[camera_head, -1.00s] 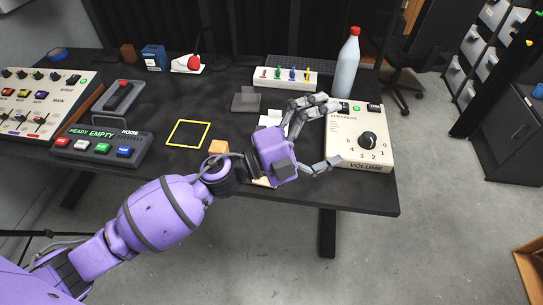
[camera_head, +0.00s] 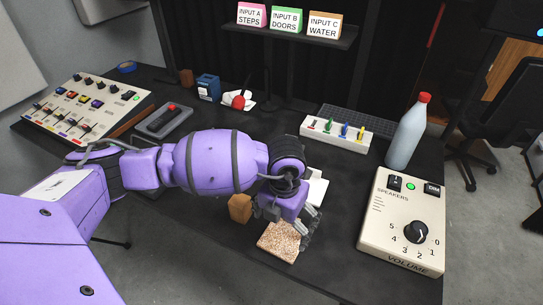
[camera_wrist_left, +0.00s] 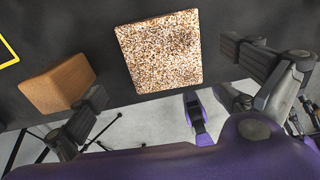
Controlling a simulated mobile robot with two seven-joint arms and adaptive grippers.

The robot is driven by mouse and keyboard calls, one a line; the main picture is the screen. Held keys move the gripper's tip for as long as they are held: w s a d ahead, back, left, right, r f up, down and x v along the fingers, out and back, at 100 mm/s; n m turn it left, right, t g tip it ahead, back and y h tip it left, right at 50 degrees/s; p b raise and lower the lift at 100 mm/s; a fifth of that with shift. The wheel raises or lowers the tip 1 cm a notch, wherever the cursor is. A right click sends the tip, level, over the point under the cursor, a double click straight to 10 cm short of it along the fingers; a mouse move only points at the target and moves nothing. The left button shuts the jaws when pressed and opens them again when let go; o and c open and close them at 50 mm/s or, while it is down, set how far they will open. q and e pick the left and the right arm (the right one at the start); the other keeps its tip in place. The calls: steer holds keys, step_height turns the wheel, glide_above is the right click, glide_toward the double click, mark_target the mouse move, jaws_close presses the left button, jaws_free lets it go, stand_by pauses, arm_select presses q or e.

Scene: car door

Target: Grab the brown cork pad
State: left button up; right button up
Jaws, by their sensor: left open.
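The brown cork pad (camera_head: 279,242) is a speckled, flat square lying on the dark table near its front edge. In the left wrist view the cork pad (camera_wrist_left: 162,52) lies at upper middle, beyond and between my spread fingers. My left gripper (camera_head: 305,232) is open beside and above the pad's right side in the head view. It holds nothing. In the left wrist view its fingers (camera_wrist_left: 165,95) show at left and right, apart from each other. My right gripper is not in view.
A plain tan block (camera_head: 239,208) stands just left of the pad; it also shows in the wrist view (camera_wrist_left: 58,84). The cream volume box (camera_head: 405,222) is to the right, with a bottle (camera_head: 408,132) behind it. Dark table is clear between pad and volume box.

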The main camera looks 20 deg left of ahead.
mark_target(283, 239)
arm_select(q)
steer(key=shift+w+d+f, duration=0.1)
steer(key=shift+w+f, duration=0.05)
steer(key=shift+f, duration=0.15)
steer(key=f, duration=0.3)
steer(key=shift+s+d+f, duration=0.15)
steer(key=shift+s+f, duration=0.05)
steer(key=shift+f, duration=0.45)
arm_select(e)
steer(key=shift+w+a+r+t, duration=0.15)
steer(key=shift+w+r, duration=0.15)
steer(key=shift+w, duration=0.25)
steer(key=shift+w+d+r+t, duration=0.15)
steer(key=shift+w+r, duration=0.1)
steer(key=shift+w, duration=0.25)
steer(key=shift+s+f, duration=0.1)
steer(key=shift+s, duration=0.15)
arm_select(q)
steer(key=shift+f, duration=0.25)
steer(key=shift+c, duration=0.4)
steer(key=c, duration=1)
steer(key=shift+r, duration=0.1)
